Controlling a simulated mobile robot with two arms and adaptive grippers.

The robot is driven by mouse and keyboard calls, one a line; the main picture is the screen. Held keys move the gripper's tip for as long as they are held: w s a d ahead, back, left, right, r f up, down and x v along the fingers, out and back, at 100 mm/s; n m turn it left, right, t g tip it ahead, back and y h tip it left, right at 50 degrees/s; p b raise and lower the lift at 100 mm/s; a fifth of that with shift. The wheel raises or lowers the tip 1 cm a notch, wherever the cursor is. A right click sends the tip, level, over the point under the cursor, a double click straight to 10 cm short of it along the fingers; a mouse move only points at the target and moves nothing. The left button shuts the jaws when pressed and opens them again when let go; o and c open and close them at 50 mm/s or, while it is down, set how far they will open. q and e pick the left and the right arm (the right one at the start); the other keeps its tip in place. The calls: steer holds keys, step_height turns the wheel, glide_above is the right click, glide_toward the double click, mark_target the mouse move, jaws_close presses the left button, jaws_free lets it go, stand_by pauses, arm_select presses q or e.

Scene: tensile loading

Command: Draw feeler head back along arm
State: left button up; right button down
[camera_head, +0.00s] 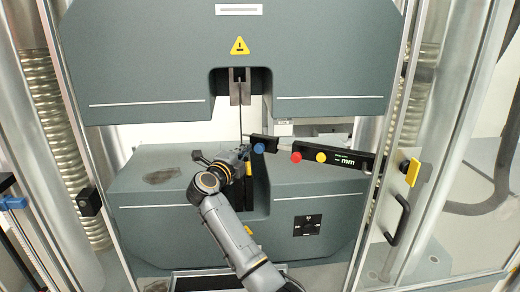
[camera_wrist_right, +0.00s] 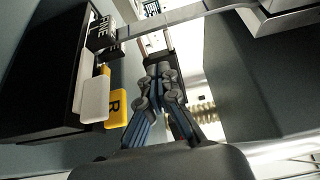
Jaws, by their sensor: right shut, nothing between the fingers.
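The feeler arm (camera_head: 335,158) is a black bar with a red knob, a yellow knob and an "mm" display, reaching left from the right-hand post. My right gripper (camera_head: 242,154) is just left of the head. A gap between them cannot be judged. In the right wrist view the fingers (camera_wrist_right: 163,75) are closed together and empty. My left gripper is out of view.
The upper crosshead (camera_head: 150,60) and its jaws (camera_head: 240,88) hang above. The grey lower housing (camera_head: 150,215) is below. A clear door frames the right side.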

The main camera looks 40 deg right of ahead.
steer(key=shift+s+d+p, duration=0.5)
steer(key=shift+s+p, duration=0.3)
steer(key=shift+p, duration=0.05)
stand_by(0.3)
steer(key=shift+s+d, duration=0.15)
steer(key=shift+s, duration=0.15)
steer(key=shift+s+d+p, duration=0.45)
steer(key=shift+s+p, duration=0.3)
steer(key=shift+s+d+p, duration=0.4)
steer(key=shift+s+p, duration=0.3)
steer(key=shift+s+d+f, duration=0.1)
steer(key=shift+f, duration=0.05)
steer(key=shift+w, duration=0.25)
stand_by(0.5)
steer(key=p, duration=0.2)
glide_toward(269, 147)
steer(key=shift+w+p+v, duration=0.25)
steer(key=shift+p+v, duration=0.3)
steer(key=shift+v, duration=0.95)
